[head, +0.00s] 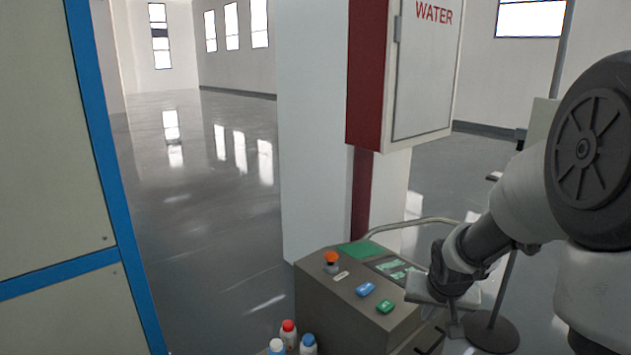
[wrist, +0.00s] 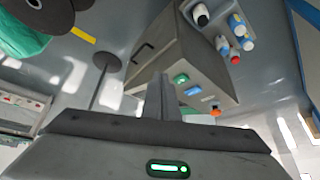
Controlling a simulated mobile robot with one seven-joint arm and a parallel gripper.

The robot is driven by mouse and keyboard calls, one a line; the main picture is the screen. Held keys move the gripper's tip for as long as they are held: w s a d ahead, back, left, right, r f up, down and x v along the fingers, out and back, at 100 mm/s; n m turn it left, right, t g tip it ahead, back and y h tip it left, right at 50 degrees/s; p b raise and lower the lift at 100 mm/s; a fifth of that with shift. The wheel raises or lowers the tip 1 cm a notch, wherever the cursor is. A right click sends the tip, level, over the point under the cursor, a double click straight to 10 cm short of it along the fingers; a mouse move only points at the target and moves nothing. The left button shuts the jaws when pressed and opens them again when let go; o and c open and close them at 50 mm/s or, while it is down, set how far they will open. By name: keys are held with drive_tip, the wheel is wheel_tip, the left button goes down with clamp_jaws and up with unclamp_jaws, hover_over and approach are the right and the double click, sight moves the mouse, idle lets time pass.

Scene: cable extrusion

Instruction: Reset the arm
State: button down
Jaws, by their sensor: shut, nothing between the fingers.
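My arm reaches in from the right side of the head view. My gripper (head: 455,325) points down beside the right end of the grey control box (head: 335,307). In the wrist view, the fingers of my gripper (wrist: 158,95) are together with nothing between them. The box's top carries an orange knob (head: 331,258), a blue button (head: 366,289) and a green button (head: 385,306). The green button (wrist: 181,79) and blue button (wrist: 193,91) also show close to my fingers in the wrist view. Whether the fingers touch the box is not clear.
A red and white WATER cabinet (head: 425,70) hangs on a pillar (head: 308,130) behind the box. Several bottles (wrist: 236,32) stand by the box. A blue-framed panel (head: 50,150) fills the left. A round stand base (head: 491,333) is near my gripper. Open floor (head: 210,200) lies beyond.

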drive_tip(key=s+a+r+n, duration=0.1)
drive_tip(key=s+a+r, duration=0.2)
drive_tip(key=s+r, duration=0.35)
drive_tip(key=s+a+r+n+y, duration=0.1)
drive_tip(key=s+a+r, duration=0.3)
drive_tip(key=s, duration=0.5)
drive_tip(key=s+a+r+n, duration=0.1)
drive_tip(key=s+a+r, duration=0.2)
drive_tip(key=s+r, duration=0.3)
wheel_tip(320, 180, up, 21)
drive_tip(key=s+p, duration=0.1)
drive_tip(key=p, duration=2)
drive_tip(key=shift+s+a+f+p, duration=0.15)
drive_tip(key=shift+s+a+p, duration=0.1)
drive_tip(key=shift+p, duration=0.1)
